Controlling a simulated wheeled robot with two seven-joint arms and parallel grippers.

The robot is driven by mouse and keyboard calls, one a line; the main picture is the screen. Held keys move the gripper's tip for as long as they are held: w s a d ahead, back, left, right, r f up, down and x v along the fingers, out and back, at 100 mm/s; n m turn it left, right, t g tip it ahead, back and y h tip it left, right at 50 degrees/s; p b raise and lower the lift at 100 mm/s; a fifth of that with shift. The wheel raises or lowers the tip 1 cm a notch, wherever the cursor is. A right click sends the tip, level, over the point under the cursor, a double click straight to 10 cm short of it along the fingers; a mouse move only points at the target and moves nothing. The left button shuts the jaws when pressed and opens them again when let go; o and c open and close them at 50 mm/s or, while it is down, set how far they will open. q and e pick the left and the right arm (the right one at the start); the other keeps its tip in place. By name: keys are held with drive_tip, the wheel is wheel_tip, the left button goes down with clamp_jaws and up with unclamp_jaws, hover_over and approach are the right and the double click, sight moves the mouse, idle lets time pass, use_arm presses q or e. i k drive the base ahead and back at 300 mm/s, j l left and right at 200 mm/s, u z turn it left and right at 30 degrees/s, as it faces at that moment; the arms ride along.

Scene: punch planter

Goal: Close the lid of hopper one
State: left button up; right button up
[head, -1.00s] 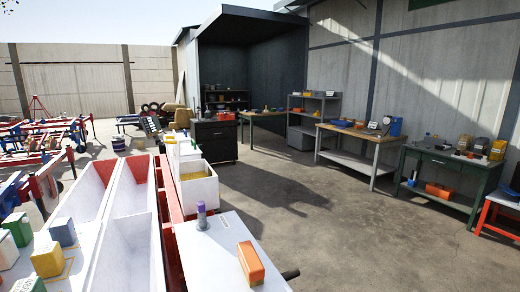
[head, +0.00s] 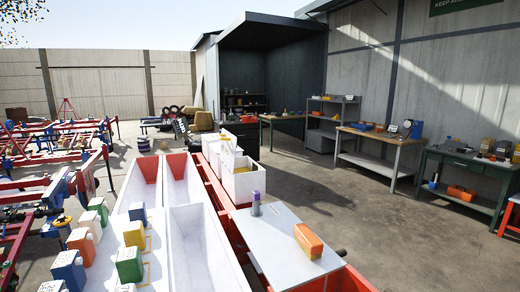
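A white box-shaped hopper (head: 241,184) stands on the red frame of the planter, right of the long troughs. It looks open at the top. An upright white panel (head: 228,159) at its far left side looks like a raised lid. More white boxes (head: 213,146) stand just behind it. I cannot tell which one is hopper one, as no readable number shows. Neither of my grippers is in view.
Long white open troughs (head: 188,225) run along the near side. A white board (head: 268,236) carries a purple-capped bottle (head: 256,204) and an orange block (head: 309,241). Several coloured jugs (head: 134,233) stand at left. Concrete floor (head: 330,200) is clear at right.

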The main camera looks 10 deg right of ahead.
sight(223, 149)
drive_tip(key=l+z, duration=0.45)
drive_tip(key=i+l+z, duration=0.2)
drive_tip(key=l+z, duration=0.15)
drive_tip(key=z, duration=0.15)
drive_tip(key=i+l+z, duration=0.2)
drive_tip(key=l+z, duration=0.25)
drive_tip(key=i+l+z, duration=0.15)
drive_tip(key=z, duration=0.35)
drive_tip(key=i+l+z, duration=0.1)
drive_tip(key=i+z, duration=0.35)
drive_tip(key=i+j+u, duration=0.2)
drive_tip(key=u, duration=0.15)
drive_tip(key=i+j+u, duration=0.1)
drive_tip(key=i+u, duration=0.65)
